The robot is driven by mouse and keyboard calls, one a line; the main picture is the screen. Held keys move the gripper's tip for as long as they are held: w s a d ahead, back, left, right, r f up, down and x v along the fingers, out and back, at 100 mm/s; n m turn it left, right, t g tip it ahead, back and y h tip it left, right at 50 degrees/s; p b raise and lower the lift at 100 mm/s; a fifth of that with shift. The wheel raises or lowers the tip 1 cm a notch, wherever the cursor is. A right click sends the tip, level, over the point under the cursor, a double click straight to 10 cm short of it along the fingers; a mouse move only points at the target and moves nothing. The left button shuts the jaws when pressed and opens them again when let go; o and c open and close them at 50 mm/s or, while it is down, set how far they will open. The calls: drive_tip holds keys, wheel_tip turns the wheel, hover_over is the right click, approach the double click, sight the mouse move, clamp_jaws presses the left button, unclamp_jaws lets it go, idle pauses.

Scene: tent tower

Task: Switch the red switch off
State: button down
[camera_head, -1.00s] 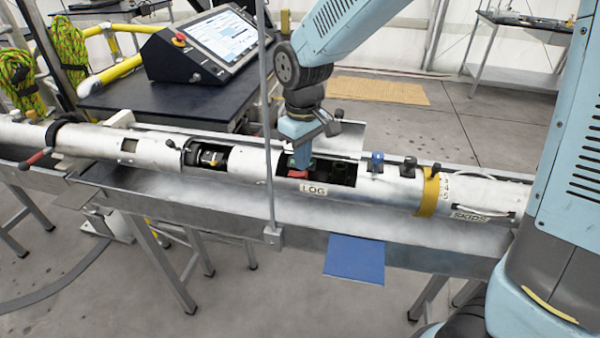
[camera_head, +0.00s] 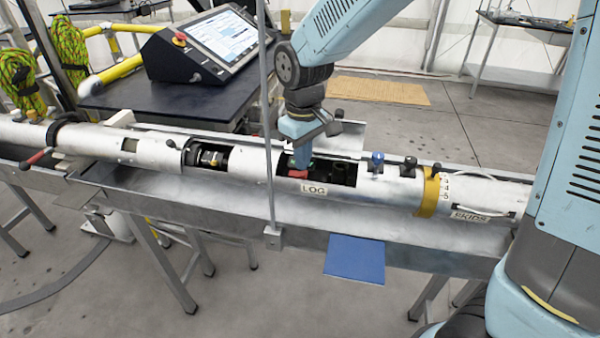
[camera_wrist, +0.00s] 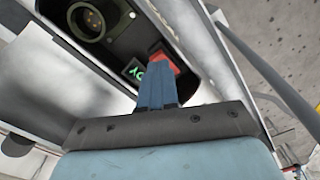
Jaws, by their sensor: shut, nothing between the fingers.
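The red switch (camera_wrist: 161,58) sits inside the dark opening of the long silver tube (camera_head: 240,162), beside a small green-lit display (camera_wrist: 136,71). In the head view the red switch (camera_head: 298,174) shows just above the "LOG" label (camera_head: 313,189). My gripper (camera_wrist: 155,66) points down into the opening with its blue fingers together and empty. Its tips are at the switch and hide part of it. I cannot tell whether they touch it or whether the switch is pressed.
A round socket with pins (camera_wrist: 87,20) lies in the same opening. A thin upright pole (camera_head: 267,120) stands left of my gripper. Blue and black knobs (camera_head: 377,161) stick up on the tube to the right. A control screen (camera_head: 224,39) stands behind.

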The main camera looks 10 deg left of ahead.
sight(303, 173)
drive_tip(key=shift+f, duration=0.9)
idle(1.2)
drive_tip(key=shift+r, duration=3.55)
drive_tip(key=shift+d, duration=0.1)
drive_tip(key=s+d+r+m+t, duration=0.2)
drive_tip(key=d+r+m, duration=0.25)
drive_tip(key=d, duration=0.75)
drive_tip(key=s+d+r+m+t, duration=0.25)
drive_tip(key=d+r, duration=0.25)
drive_tip(key=d, duration=0.6)
drive_tip(key=s+d+r+m+t, duration=0.1)
drive_tip(key=s+d+m, duration=0.3)
drive_tip(key=s+d, duration=0.2)
drive_tip(key=shift+s+d, duration=0.15)
drive_tip(key=shift+d, duration=0.85)
